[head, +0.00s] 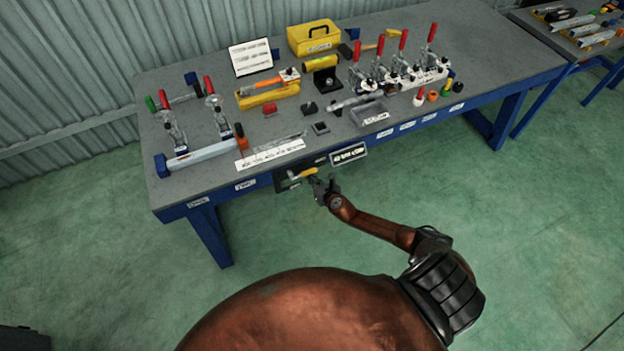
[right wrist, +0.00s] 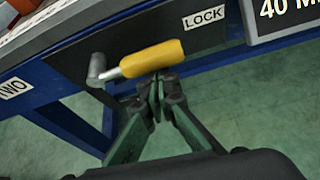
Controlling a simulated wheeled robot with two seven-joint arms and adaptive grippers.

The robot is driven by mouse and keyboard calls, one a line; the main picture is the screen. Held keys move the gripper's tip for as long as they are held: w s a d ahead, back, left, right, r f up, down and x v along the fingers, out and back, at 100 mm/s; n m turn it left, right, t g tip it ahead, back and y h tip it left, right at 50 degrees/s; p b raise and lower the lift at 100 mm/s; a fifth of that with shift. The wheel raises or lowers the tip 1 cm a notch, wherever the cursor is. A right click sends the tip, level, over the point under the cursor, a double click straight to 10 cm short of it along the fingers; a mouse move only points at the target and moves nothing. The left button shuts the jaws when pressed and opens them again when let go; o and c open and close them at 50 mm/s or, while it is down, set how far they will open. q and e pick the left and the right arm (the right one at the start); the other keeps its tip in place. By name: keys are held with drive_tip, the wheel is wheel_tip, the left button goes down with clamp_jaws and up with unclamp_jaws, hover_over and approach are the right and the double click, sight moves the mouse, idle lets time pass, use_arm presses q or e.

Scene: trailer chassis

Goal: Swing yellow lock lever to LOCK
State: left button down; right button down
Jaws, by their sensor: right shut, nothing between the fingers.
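The lock lever has a yellow handle (right wrist: 152,58) on a grey metal pivot arm (right wrist: 97,70), mounted on a dark plate at the bench front. In the right wrist view the handle points right and slightly up from the pivot. The white LOCK label (right wrist: 203,18) is above and right of the handle's free end. The yellow handle also shows in the head view (head: 303,174). My right gripper (right wrist: 160,82) is shut and empty, its fingertips just below the handle; I cannot tell whether they touch it. It also shows in the head view (head: 320,184). My left gripper is out of view.
A framed black-and-white sign (head: 349,154) hangs right of the lever plate. The grey bench top (head: 215,85) above holds red-handled clamps, a yellow toolbox (head: 313,38) and a clear bin (head: 369,114).

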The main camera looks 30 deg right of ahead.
wheel_tip(320, 180, down, 5)
drive_tip(key=b, duration=0.5)
drive_tip(key=p+v, duration=0.4)
drive_tip(key=v, duration=0.7)
drive_tip(key=shift+w+a+r+p, duration=0.15)
drive_tip(key=shift+a+r+p, duration=0.15)
drive_tip(key=shift+p, duration=0.1)
